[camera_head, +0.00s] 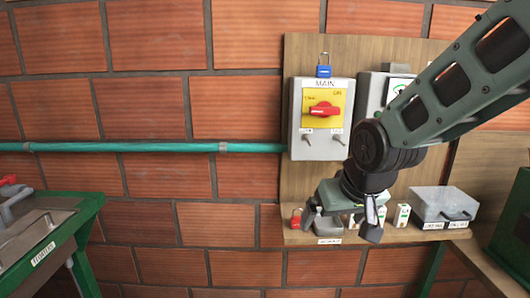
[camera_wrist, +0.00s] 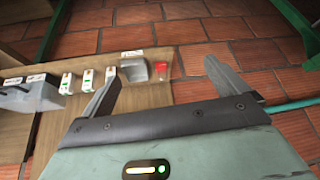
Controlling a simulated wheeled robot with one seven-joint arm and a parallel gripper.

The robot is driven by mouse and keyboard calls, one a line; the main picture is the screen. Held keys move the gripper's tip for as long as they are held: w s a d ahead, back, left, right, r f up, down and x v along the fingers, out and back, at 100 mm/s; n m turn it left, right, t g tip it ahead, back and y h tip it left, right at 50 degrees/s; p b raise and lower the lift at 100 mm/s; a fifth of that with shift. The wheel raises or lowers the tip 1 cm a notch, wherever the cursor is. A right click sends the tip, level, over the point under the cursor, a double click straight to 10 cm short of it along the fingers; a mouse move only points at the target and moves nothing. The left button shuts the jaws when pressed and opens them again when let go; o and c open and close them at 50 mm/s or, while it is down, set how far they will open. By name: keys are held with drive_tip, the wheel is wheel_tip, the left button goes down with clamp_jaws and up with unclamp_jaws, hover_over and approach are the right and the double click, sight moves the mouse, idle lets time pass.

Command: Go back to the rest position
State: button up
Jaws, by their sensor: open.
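My gripper (camera_head: 341,222) hangs from my arm in front of the wooden panel, just before the small shelf in the head view. In the wrist view my gripper (camera_wrist: 160,92) has its two fingers wide apart, with nothing between them. The grey switch box (camera_head: 307,143) marked MAIN is above and left of it, with a red rotary handle (camera_head: 323,108) on a yellow plate. A blue padlock (camera_head: 323,68) sits on top of that box.
A red padlock (camera_head: 296,219) and a grey block stand on the wooden shelf (camera_head: 310,238), with small white-labelled items and a clear-lidded box (camera_head: 443,205) further right. A green pipe (camera_head: 150,147) runs along the brick wall. A green-framed sink (camera_head: 40,232) stands at the left.

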drive_tip(key=s+f+n+g, duration=0.2)
drive_tip(key=s, duration=1)
drive_tip(key=s+d+f+n+g, duration=0.1)
drive_tip(key=s+f+n+g, duration=0.1)
drive_tip(key=s, duration=0.9)
drive_tip(key=shift+s+f+n+g+h, duration=0.4)
drive_tip(key=shift+n+g, duration=0.3)
drive_tip(key=shift+n, duration=0.1)
drive_tip(key=shift+w, duration=0.1)
drive_tip(key=shift+a, duration=0.3)
